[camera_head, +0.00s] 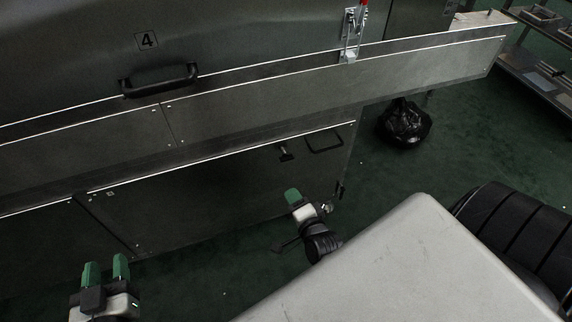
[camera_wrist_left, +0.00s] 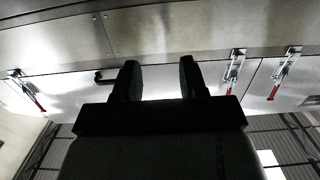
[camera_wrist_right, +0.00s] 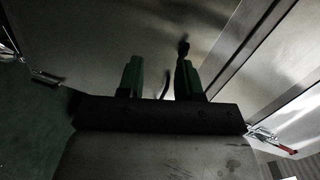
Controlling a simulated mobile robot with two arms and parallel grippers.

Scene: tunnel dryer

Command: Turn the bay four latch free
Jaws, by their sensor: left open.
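A panel marked 4 (camera_head: 147,41) carries a black bar handle (camera_head: 160,79). A metal toggle latch (camera_head: 350,38) with a red grip stands upright to the right of it, at the panel's lower edge; the red tip is cut off by the top of the head view. Latches with red grips also show in the left wrist view, one at the left (camera_wrist_left: 28,92) and two at the right; I cannot tell which is bay four's. My left gripper (camera_head: 106,266) is open and empty, low and well away from the latch. My right gripper (camera_head: 293,197) is open and empty, below the latch near the lower panel.
The lower panel (camera_head: 230,180) has a small black T-knob (camera_head: 286,153) and a loop handle (camera_head: 325,142). A long metal ledge (camera_head: 300,85) juts out below the latch. A black bag (camera_head: 404,122) lies on the green floor. Shelving (camera_head: 540,75) stands at the far right.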

